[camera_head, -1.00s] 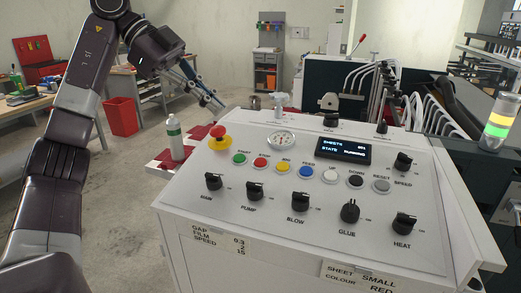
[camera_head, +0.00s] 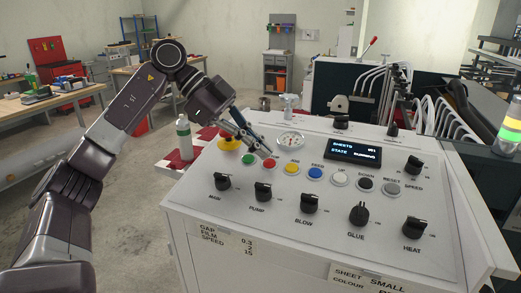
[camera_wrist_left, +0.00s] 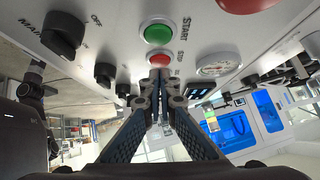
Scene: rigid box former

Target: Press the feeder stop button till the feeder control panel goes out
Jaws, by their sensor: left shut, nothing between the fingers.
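The feeder control panel (camera_head: 290,215) is a sloped white box top with buttons and black knobs. Its display (camera_head: 352,150) is lit and reads SHEETS 001, STATE RUNNING. The red stop button (camera_head: 270,164) is between the green start button (camera_head: 248,158) and a yellow one. In the wrist view the red button (camera_wrist_left: 158,60) with its STOP label lies just beyond my fingertips. My left gripper (camera_head: 265,152) is shut and empty, its tips at or just above the red button; I cannot tell whether they touch it. My right gripper is not in view.
A red mushroom button (camera_wrist_left: 250,4) shows in the wrist view; its yellow base (camera_head: 229,144) is partly behind my gripper in the head view. A gauge (camera_head: 291,139) and a blue button (camera_head: 315,173) are nearby. A bottle (camera_head: 184,140) stands left of the panel.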

